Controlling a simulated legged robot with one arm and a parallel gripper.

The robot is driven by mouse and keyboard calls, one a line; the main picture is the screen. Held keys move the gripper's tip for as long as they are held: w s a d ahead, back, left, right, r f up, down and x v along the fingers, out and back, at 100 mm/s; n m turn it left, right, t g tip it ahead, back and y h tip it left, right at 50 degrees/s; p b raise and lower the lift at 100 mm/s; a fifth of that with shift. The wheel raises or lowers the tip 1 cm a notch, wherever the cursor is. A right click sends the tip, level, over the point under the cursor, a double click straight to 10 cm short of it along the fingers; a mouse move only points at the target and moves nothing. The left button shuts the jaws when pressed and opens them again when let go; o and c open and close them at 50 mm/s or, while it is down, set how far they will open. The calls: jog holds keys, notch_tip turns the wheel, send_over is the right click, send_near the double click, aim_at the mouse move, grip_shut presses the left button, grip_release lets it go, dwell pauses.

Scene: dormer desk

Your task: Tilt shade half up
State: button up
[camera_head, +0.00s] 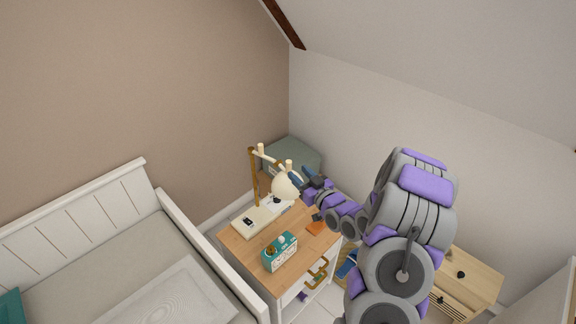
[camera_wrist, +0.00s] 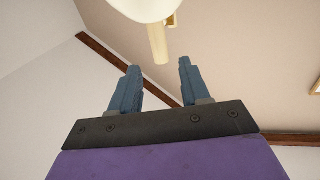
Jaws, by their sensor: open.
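A desk lamp with a cream shade (camera_head: 285,187), a wooden post (camera_head: 255,178) and a cream base (camera_head: 262,215) stands on the small wooden-topped desk. The shade hangs on the right of the post, its lower edge tilted downward. My gripper (camera_head: 300,176) is beside the shade on its right, with its blue fingers apart. In the wrist view my gripper (camera_wrist: 157,78) is open with nothing between the fingers. The shade (camera_wrist: 146,8) is at the top edge there, beyond the fingertips, with a cream cylindrical part (camera_wrist: 158,44) below it. Contact cannot be told in the head view.
A teal radio-like box (camera_head: 280,252) stands at the desk's front. An orange item (camera_head: 316,228) lies on the desk top (camera_head: 246,249) at the right. A grey-green box (camera_head: 291,154) is behind the lamp. A white bed (camera_head: 190,235) is at the left, a light wooden cabinet (camera_head: 478,280) at the right.

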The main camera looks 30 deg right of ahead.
aim_at(289, 163)
jog(key=w, duration=0.2)
jog(key=w+a, duration=0.1)
jog(key=w, duration=0.1)
jog(key=w+b, duration=0.1)
jog(key=w, duration=0.2)
jog(key=shift+a, duration=0.3)
jog(key=shift+d, duration=0.4)
jog(key=shift+c, duration=1)
jog(key=shift+s+a, duration=0.1)
jog(key=shift+a, duration=0.15)
jog(key=c, duration=0.6)
grip_shut()
jog(key=shift+d, duration=0.1)
